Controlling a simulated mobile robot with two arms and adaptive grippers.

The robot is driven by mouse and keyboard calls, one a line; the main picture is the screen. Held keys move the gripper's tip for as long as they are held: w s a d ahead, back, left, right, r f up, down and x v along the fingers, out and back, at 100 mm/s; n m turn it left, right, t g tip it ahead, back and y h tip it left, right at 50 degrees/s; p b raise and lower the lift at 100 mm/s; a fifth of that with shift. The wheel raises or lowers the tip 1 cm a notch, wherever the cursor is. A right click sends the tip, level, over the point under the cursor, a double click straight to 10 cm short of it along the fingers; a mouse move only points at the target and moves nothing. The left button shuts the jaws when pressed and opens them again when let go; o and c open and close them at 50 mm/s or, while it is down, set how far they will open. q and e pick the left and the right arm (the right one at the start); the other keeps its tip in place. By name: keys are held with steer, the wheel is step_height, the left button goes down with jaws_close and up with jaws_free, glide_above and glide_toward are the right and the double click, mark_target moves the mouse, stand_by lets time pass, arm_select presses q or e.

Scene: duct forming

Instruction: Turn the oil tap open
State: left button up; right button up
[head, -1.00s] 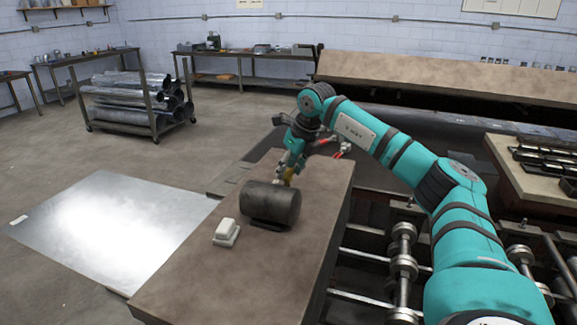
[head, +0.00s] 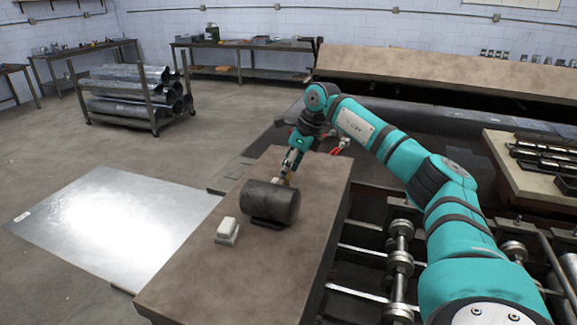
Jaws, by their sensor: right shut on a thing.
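The dark cylindrical oil reservoir (head: 270,202) lies on its side on the brown bench top (head: 190,278). A small brass-coloured part, which looks like the oil tap (head: 288,179), shows at its far side, mostly hidden by the reservoir and my fingers. My right gripper (head: 287,175) points down at this part and is shut on it. My left gripper is not in view.
A shiny metal sheet (head: 115,225) lies left of the bench. Rollers (head: 399,262) stand to the right. Red-handled parts (head: 341,146) lie behind my gripper. The near bench top is clear.

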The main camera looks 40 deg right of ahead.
steer(key=o, duration=1.2)
steer(key=shift+c, duration=0.2)
steer(key=v, duration=1.2)
steer(key=shift+s+d+f, duration=0.1)
steer(key=shift+f, duration=0.05)
